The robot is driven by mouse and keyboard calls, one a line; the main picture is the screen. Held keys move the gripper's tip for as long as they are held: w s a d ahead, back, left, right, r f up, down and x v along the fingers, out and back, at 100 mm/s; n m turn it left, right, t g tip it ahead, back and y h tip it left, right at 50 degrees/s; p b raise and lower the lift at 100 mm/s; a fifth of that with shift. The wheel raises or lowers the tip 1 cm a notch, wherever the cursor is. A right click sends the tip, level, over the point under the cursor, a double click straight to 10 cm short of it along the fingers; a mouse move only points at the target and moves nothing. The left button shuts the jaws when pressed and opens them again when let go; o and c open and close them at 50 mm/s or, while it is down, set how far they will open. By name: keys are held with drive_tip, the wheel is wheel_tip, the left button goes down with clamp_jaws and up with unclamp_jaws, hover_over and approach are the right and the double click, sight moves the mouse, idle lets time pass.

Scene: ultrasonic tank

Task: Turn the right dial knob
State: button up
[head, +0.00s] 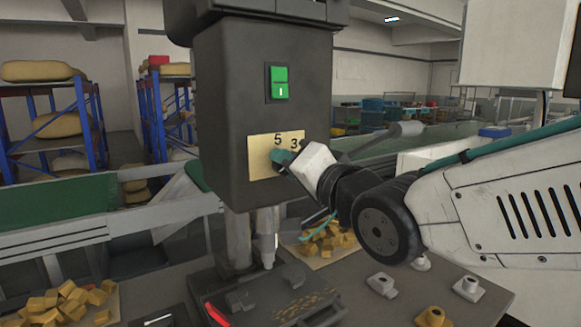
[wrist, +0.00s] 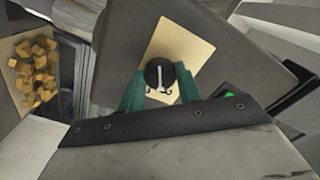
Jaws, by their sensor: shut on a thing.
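A black dial knob (wrist: 159,72) with a white pointer line sits on a yellow plate (wrist: 183,50) in the wrist view. The teal fingers of my gripper (wrist: 160,86) are on either side of the knob, shut on it. The pointer line runs roughly up and down in that view. In the head view, the yellow plate (head: 261,146) on the dark machine head shows the digits 5 and 3. My gripper (head: 281,157) covers the knob there. Only one knob shows, so I cannot tell whether there is another.
A green switch (head: 279,82) is on the machine (head: 225,100) above the plate. Below is a dark base (head: 255,300) with a red piece (head: 217,315). Yellow blocks (head: 70,302) and small fittings (head: 468,287) lie on the table. Blue shelving (head: 80,125) stands behind.

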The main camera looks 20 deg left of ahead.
drive_tip(key=m, duration=0.5)
drive_tip(key=shift+m, duration=0.3)
drive_tip(key=shift+f, duration=0.1)
idle(0.3)
drive_tip(key=o, duration=1)
drive_tip(key=v, duration=0.7)
drive_tip(key=shift+s+d, duration=0.25)
